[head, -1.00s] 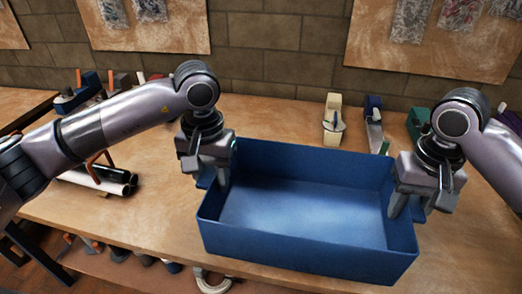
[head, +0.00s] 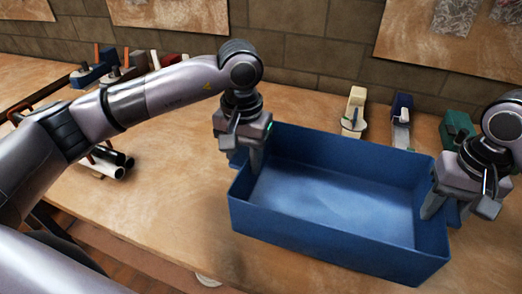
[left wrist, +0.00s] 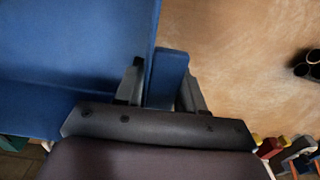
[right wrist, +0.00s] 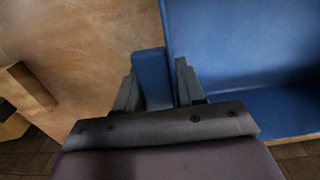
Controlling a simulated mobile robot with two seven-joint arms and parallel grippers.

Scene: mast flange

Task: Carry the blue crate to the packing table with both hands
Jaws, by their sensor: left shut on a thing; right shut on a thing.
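The blue crate (head: 330,238) is an open, empty rectangular box, roughly level, in the middle right of the head view over a wooden table (head: 165,205). I cannot tell whether its bottom touches the tabletop. My left gripper (head: 246,160) is shut on the crate's left end; in the left wrist view its fingers stand either side of a blue tab (left wrist: 166,75) beside the crate wall. My right gripper (head: 440,206) is shut on the right end; in the right wrist view its fingers flank a matching tab (right wrist: 151,78). The crate's underside is hidden.
A tape dispenser (head: 353,112), a blue-and-grey tool (head: 402,120) and a green item (head: 456,126) stand behind the crate along the brick wall (head: 300,50). Black and white tubes (head: 105,165) lie at the left. Bare tabletop lies left of the crate.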

